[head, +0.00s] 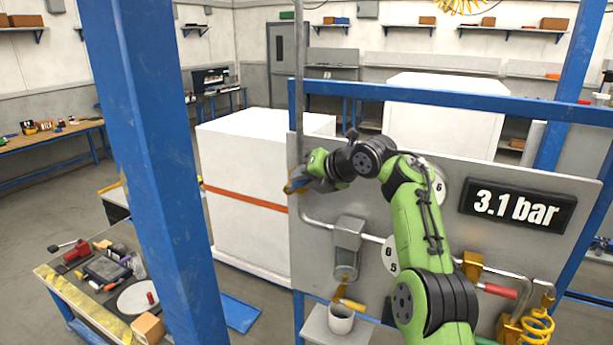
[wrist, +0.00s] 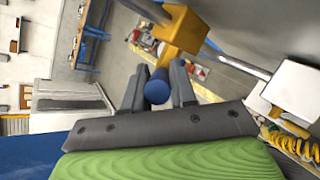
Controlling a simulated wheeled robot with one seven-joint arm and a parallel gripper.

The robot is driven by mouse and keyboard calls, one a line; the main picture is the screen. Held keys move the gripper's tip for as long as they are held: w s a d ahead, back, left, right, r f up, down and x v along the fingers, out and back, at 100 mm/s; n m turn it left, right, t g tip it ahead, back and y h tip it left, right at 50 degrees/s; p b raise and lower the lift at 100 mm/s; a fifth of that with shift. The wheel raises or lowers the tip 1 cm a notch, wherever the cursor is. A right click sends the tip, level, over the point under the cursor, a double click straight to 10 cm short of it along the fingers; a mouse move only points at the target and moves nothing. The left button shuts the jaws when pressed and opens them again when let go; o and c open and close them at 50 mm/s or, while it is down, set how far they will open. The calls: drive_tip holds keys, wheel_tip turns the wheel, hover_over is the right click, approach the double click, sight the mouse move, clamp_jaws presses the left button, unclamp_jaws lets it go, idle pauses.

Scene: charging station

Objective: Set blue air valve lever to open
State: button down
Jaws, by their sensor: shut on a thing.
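The blue lever (wrist: 157,91) shows end-on between the two fingers of my gripper (wrist: 159,88) in the wrist view. The yellow valve body (wrist: 184,30) is just beyond it, on a grey pipe. My gripper is shut on the lever. In the head view my gripper (head: 303,183) is at the left edge of the grey panel, by the upright pipe. There the hand covers most of the valve and lever, and only small blue and orange bits show. The lever's exact angle to the pipe is hard to tell.
The grey panel (head: 465,245) carries a 3.1 bar display (head: 516,207), a grey filter unit (head: 347,245) and a red-handled valve (head: 500,291). A white cup (head: 341,318) stands below the filter. A blue post (head: 165,170) and a cluttered bench (head: 75,310) are at left.

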drive_tip(key=shift+r, duration=0.1)
idle(0.3)
drive_tip(key=c, duration=1)
unclamp_jaws()
drive_tip(key=v, duration=1.5)
drive_tip(key=shift+s+r+b, duration=0.2)
drive_tip(key=shift+s+b, duration=0.05)
drive_tip(key=shift+b, duration=0.2)
drive_tip(key=shift+c, duration=0.3)
